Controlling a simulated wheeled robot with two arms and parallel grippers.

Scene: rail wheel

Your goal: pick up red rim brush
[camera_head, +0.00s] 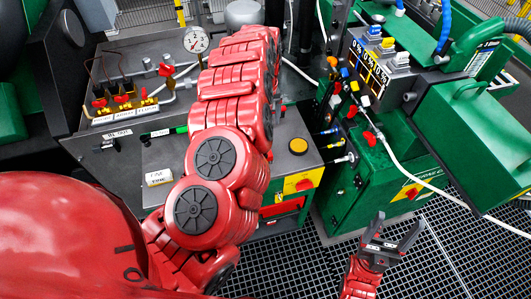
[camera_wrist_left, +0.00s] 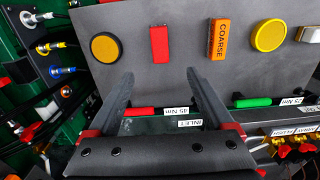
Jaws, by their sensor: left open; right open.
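A plain red block (camera_wrist_left: 160,44), probably the red rim brush, lies on the grey bench top in the left wrist view; I see no bristles. My left gripper (camera_wrist_left: 159,73) is open and empty, and its fingertips point toward this block with a gap between. In the head view my red left arm hides the block and the left gripper. My right gripper (camera_head: 399,219) is open and empty over the floor grating at the lower right.
An orange COARSE block (camera_wrist_left: 218,40) and amber disc (camera_wrist_left: 105,47) flank the red block; a yellow disc (camera_wrist_left: 269,35) lies farther right. Red-handled (camera_wrist_left: 140,111) and green-handled (camera_wrist_left: 256,102) tools lie by the bench's edge. A green machine (camera_head: 378,170) stands right, with a white hose (camera_head: 440,188).

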